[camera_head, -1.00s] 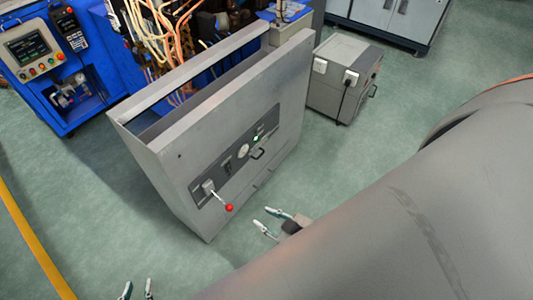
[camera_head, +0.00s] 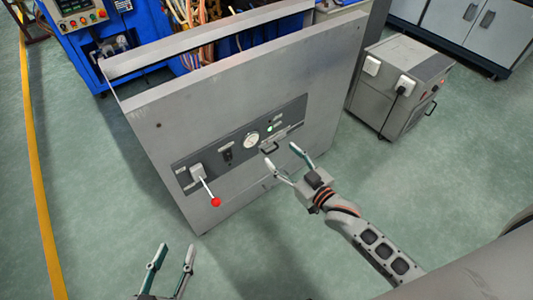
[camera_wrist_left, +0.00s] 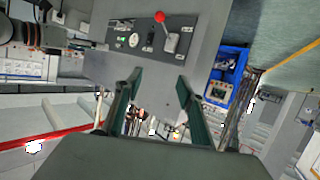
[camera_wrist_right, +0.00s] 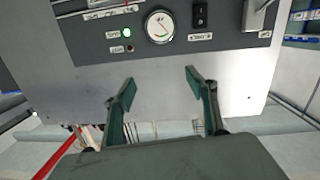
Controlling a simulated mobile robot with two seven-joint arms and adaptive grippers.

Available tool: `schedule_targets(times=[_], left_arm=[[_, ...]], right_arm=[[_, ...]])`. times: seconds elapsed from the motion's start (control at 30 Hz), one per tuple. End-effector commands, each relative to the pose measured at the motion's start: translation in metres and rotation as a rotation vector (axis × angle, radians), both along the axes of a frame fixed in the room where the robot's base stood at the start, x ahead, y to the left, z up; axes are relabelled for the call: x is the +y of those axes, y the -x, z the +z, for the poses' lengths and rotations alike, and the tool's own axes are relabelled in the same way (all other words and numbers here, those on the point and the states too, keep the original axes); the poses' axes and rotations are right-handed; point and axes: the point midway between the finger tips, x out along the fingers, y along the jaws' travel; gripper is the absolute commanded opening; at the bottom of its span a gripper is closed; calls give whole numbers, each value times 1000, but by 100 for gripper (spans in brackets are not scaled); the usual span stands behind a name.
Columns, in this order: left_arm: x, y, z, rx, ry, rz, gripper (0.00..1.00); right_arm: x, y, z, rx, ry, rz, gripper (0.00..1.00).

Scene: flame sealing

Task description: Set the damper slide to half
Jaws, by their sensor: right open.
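A dark control strip (camera_head: 240,142) runs across the grey cabinet (camera_head: 150,112). At its right end is a small black handle (camera_head: 269,149) beside a scale-like strip; I cannot clearly read its setting. The strip's scale edge (camera_wrist_right: 108,12) also shows at the top left of the right wrist view. My right gripper (camera_head: 281,154) is open and empty, with its fingertips close to the handle; contact cannot be told. My left gripper (camera_head: 176,247) is open and empty, low in front of the cabinet, apart from it.
A red-knobbed lever (camera_head: 214,201) sticks out at the strip's left end. A round gauge (camera_head: 251,140) and a black switch (camera_head: 227,155) sit between. A grey wheeled unit (camera_head: 392,95) stands to the right. Blue machinery (camera_head: 95,50) stands behind. The green floor before the cabinet is clear.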

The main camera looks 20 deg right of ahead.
Motion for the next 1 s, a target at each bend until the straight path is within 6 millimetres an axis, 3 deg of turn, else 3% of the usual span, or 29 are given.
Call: schedule_targets(times=[0.03,0.2,0.4,0.67,1.0], left_arm=[[-4,12,-35,54,26,1,39],[-15,23,-67,112,104,14,39],[-21,30,-87,159,175,34,39],[-22,27,-85,161,215,48,39],[-35,32,-89,191,326,81,39]], right_arm=[[-3,-5,-53,28,-11,6,57],[-16,-41,-116,7,-56,22,57],[-29,-70,-165,-17,-97,37,57],[-37,-93,-172,-53,-119,44,57],[-22,-134,-170,-56,-121,46,57]])
